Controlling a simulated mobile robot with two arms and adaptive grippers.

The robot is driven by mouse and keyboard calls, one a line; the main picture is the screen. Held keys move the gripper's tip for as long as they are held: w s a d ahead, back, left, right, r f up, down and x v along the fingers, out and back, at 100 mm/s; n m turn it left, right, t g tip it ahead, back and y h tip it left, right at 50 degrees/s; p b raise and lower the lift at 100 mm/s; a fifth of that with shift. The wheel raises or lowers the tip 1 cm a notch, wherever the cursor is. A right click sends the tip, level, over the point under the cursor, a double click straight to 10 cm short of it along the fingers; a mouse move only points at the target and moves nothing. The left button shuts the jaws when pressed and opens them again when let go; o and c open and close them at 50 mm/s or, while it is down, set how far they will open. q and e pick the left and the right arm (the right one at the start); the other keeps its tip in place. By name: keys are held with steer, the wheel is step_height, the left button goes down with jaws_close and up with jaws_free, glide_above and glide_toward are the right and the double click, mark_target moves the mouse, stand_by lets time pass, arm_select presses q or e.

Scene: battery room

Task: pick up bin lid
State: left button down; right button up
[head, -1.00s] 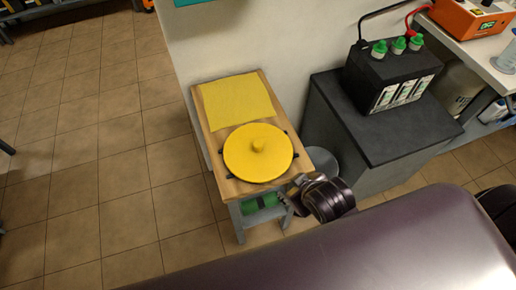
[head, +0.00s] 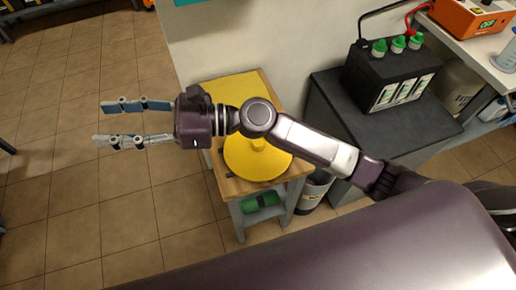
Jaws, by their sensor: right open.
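The bin lid (head: 246,166) is a round yellow disc with a central knob, lying on the small wooden table (head: 291,176). My right arm passes over it and hides its upper part. My right gripper (head: 100,124) is open and empty, fingers pointing left, above the floor to the left of the table. A yellow cloth (head: 226,88) lies flat on the table behind the lid, partly hidden by the arm. My left gripper is not in view.
A grey bin (head: 312,190) stands on the floor right of the table. A green roll (head: 259,202) lies on the table's lower shelf. A dark cabinet (head: 371,139) bears a black battery (head: 388,80) with green caps. Tiled floor on the left is clear.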

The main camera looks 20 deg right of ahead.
step_height(320, 180, down, 6)
steer(key=s+n+g+h, duration=0.2)
steer(key=n+g+h, duration=0.1)
steer(key=n, duration=0.2)
steer(key=n+h, duration=1)
steer(key=h, duration=0.6)
glide_above(258, 142)
step_height(258, 142, down, 17)
steer(key=shift+r, duration=0.15)
step_height(258, 142, down, 6)
steer(key=p, duration=0.2)
steer(key=shift+f+p, duration=0.2)
steer(key=shift+p, duration=0.1)
steer(key=shift+f, duration=0.45)
jaws_close()
